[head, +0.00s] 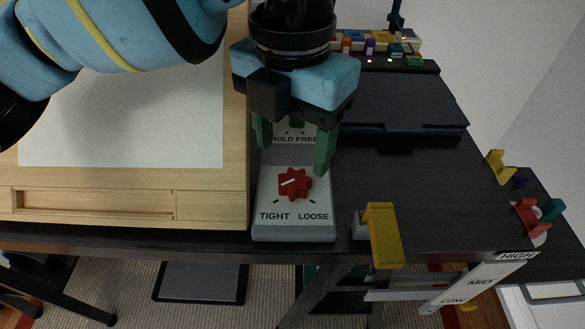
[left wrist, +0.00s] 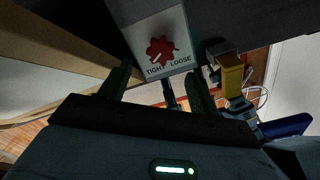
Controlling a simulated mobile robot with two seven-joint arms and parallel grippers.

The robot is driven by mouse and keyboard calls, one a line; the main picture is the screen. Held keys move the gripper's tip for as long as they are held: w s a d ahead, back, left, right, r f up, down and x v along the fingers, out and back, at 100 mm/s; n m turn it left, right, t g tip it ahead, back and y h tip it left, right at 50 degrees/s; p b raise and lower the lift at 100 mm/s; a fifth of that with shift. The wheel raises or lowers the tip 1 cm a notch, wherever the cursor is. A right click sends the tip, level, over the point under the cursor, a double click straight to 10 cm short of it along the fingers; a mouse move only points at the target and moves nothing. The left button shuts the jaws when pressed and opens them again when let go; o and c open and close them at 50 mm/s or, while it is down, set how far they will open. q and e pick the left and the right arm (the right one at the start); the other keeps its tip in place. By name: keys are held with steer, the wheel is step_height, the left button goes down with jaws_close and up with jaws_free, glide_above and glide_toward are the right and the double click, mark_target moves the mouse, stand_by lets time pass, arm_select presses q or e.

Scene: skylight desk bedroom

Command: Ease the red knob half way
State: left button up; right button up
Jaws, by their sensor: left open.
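The red knob (head: 295,184) is a lobed star shape with a white pointer line, on the front face of a grey box (head: 294,232) marked TIGHT at left and LOOSE at right. The pointer lies toward the left, on the TIGHT side. The knob also shows in the left wrist view (left wrist: 160,50), above the fingertips. My left gripper (head: 293,158) hangs over the box, its two green fingers open and apart, behind and above the knob in the head view. It holds nothing. The fingers also frame the lower part of the wrist view (left wrist: 158,82). My right gripper is not seen.
A green control (head: 297,123) by the HOLD FREE label is partly hidden behind the gripper. A wooden drawing board (head: 210,210) stands close at left. A yellow handle (head: 383,235) sits at the desk's front edge. A dark closed case (head: 400,110) lies behind right.

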mark_target(292, 181)
arm_select(q)
step_height(292, 181, down, 5)
steer(key=shift+f, duration=0.5)
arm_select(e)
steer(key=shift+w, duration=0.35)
arm_select(q)
steer(key=c, duration=1)
steer(key=shift+o, duration=0.2)
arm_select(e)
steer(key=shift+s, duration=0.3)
